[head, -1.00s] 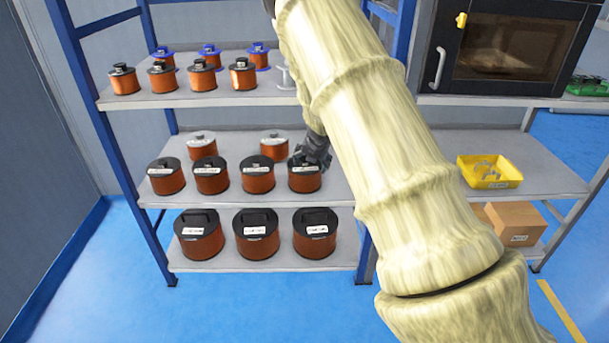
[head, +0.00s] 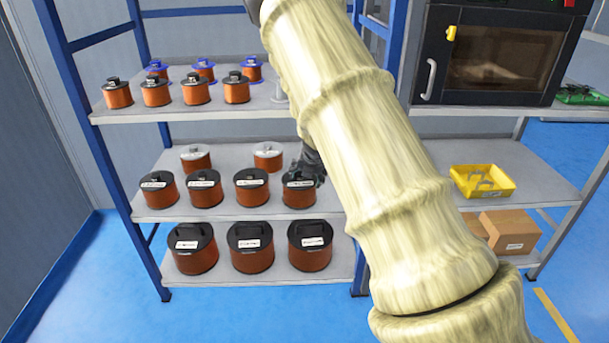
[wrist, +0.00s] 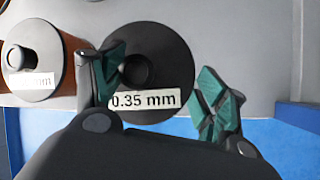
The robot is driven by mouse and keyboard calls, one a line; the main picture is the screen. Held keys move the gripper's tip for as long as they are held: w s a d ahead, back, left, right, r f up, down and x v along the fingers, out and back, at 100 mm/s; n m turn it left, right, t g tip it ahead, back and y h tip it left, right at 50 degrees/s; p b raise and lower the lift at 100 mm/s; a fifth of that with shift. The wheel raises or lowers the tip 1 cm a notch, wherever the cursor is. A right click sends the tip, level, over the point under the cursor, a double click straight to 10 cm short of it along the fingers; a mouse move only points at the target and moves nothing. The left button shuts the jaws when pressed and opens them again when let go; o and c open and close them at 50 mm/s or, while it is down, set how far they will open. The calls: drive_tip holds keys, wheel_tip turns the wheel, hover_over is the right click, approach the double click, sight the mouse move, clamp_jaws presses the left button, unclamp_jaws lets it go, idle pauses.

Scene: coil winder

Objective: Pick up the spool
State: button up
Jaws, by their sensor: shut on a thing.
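The spool (head: 299,197) has copper-brown winding and a black top flange. It stands upright at the right end of the front row on the middle shelf (head: 230,212). In the wrist view the same spool (wrist: 165,60) shows from above, with a central black knob and a white "0.35 mm" label. My gripper (head: 310,165) is at its top in the head view. In the wrist view my gripper (wrist: 162,75) has its green-padded fingers on either side of the flange, shut on the spool. The left finger covers part of the flange; the exact contact is hidden.
A neighbouring spool (head: 251,190) stands close to the left. A grey-topped spool (head: 267,157) stands behind. Larger spools (head: 310,247) fill the lower shelf and smaller ones the upper. A yellow bin (head: 482,182) and a cardboard box (head: 508,232) are to the right.

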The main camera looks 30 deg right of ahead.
drive_tip(key=s+a+b, duration=0.1)
drive_tip(key=s+a, duration=0.4)
drive_tip(key=s, duration=0.9)
drive_tip(key=shift+s+a+r, duration=0.2)
drive_tip(key=shift+s, duration=0.2)
drive_tip(key=shift+r, duration=0.15)
drive_tip(key=shift+r+p, duration=1)
drive_tip(key=shift+r, duration=0.1)
drive_tip(key=shift+r, duration=0.1)
